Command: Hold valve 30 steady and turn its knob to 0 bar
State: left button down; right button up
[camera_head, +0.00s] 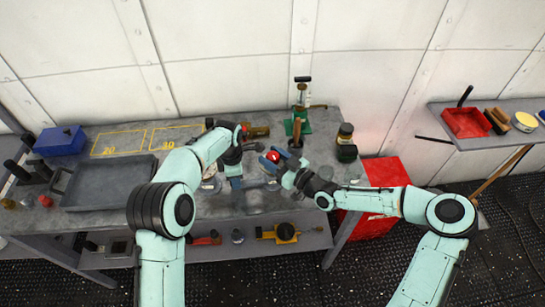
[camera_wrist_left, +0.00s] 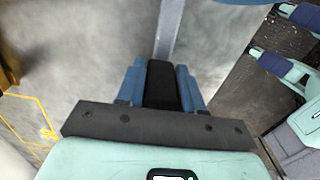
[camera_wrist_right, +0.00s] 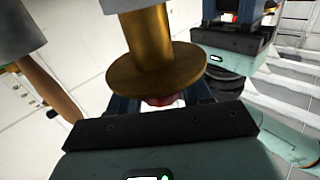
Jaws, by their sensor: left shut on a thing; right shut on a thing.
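A red knob (camera_head: 273,156) shows at the fingertips of my right gripper (camera_head: 280,166), over the right half of the bench. In the right wrist view a brass stem with a round flange (camera_wrist_right: 156,70) stands in front of the jaws, and a red part shows between the blue fingers. My right gripper is shut on this red knob. My left gripper (camera_head: 237,183) is lower and to the left, shut on a black handle (camera_wrist_left: 163,85) with a grey-blue bar running from it. Whether the handle belongs to the valve is hidden. No valve number or bar scale is readable.
The grey bench has a flat tray (camera_head: 110,183), a blue box (camera_head: 60,140) and yellow outlines marked 20 and 30. A green-based stand (camera_head: 298,125) and a dark jar (camera_head: 346,145) stand behind the grippers. A red cabinet (camera_head: 388,175) is at right.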

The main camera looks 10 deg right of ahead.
jog(key=shift+a+r+m+t+h, duration=0.1)
jog(key=shift+a+m+t+h, duration=0.1)
jog(key=shift+m+t+h, duration=0.8)
jog(key=shift+d+h, duration=0.15)
jog(key=shift+h, duration=0.35)
jog(key=o, duration=1)
jog(key=shift+c, duration=0.2)
jog(key=shift+d, duration=0.1)
jog(key=v, duration=1.2)
